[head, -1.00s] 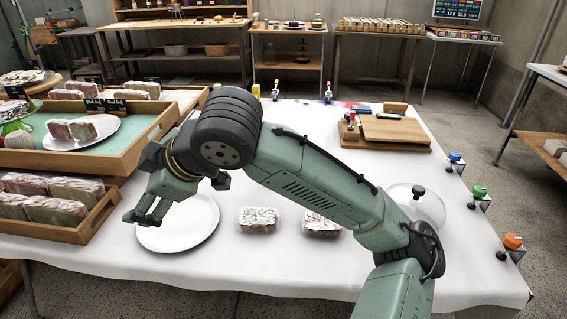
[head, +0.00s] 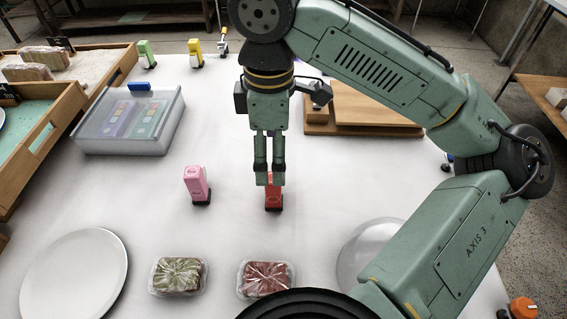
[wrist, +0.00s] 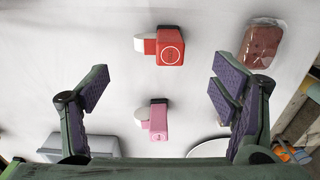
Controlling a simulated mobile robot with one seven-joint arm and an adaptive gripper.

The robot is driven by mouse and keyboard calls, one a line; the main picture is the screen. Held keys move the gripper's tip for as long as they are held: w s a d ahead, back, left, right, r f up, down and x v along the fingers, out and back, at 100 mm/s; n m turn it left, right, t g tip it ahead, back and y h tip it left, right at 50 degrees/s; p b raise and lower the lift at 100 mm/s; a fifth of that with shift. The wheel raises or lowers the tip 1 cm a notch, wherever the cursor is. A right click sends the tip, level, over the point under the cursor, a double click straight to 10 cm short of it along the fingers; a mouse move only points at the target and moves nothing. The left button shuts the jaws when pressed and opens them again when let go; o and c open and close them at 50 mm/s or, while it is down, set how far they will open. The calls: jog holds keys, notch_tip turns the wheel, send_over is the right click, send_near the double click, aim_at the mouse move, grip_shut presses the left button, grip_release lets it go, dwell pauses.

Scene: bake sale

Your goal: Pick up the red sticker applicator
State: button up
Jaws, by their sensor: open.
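The red sticker applicator (head: 273,200) stands upright on the white table, partly hidden behind my gripper's fingers in the head view. In the wrist view the red applicator (wrist: 170,46) shows its round-marked face and a pale disc at its side. My gripper (head: 270,181) points down over it in the head view. In the wrist view my gripper (wrist: 158,85) is open and empty, fingers wide apart. There the red applicator lies above the line of the fingertips, apart from both pads. A pink applicator (head: 196,184) stands to its left; it also shows in the wrist view (wrist: 157,122).
Two wrapped bakes, one greenish (head: 178,276) and one red (head: 265,279), lie at the front. A plate (head: 75,275) is front left, a clear dome (head: 365,250) front right. A translucent box (head: 125,140) and wooden boards (head: 365,112) stand behind. Table around the applicators is clear.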

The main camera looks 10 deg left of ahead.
aim_at(273, 196)
jog(key=shift+w+d+f, duration=0.15)
jog(key=shift+w+d, duration=0.05)
jog(key=shift+d, duration=0.05)
notch_tip(273, 196, down, 5)
jog(key=shift+s+r, duration=0.15)
jog(key=shift+r, duration=0.05)
jog(key=shift+w+a+f, duration=0.15)
jog(key=shift+f, duration=1.3)
jog(key=shift+w+a+f, duration=0.1)
jog(key=shift+a+f, duration=0.05)
jog(key=shift+f, duration=1.3)
jog(key=shift+c, duration=0.6)
jog(key=c, duration=1.2)
